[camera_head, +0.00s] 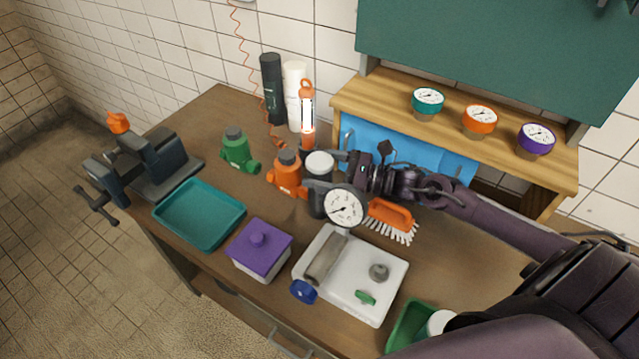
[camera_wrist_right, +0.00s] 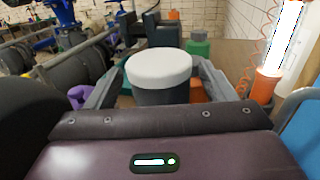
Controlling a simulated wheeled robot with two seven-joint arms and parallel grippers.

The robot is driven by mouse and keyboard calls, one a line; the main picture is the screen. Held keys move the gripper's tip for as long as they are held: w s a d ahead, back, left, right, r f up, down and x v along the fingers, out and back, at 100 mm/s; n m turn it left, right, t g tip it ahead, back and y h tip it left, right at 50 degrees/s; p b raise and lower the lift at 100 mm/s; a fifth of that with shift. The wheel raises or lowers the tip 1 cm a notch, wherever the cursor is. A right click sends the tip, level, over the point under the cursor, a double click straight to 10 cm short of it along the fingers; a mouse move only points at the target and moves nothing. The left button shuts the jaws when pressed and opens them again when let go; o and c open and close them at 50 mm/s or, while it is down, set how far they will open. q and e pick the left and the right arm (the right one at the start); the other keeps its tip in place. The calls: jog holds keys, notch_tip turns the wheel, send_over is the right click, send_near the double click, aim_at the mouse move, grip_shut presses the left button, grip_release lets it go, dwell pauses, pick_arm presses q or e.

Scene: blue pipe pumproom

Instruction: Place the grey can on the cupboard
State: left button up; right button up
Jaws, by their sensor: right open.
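The grey can (camera_head: 316,204), dark grey with a white lid, stands upright on the workbench beside an orange bottle. My right gripper (camera_head: 324,172) is open, with its fingers on either side of the can near its top. In the right wrist view the can (camera_wrist_right: 160,95) sits between the two spread fingers; whether they touch it I cannot tell. The wooden cupboard (camera_head: 375,100) stands at the back right, with teal, orange and purple gauges on its top and blue inside. The can's lower part is partly hidden by a finger and a gauge. My left gripper is not in view.
The orange bottle (camera_head: 287,175), green bottle (camera_head: 238,150), lamp (camera_head: 308,122) and brush (camera_head: 391,215) are near. The cupboard top has room left of the teal gauge.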

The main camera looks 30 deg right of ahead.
jog(key=shift+w+a, duration=0.1)
jog(key=shift+w, duration=0.05)
jog(key=shift+c, duration=0.5)
jog(key=c, duration=1.4)
grip_shut()
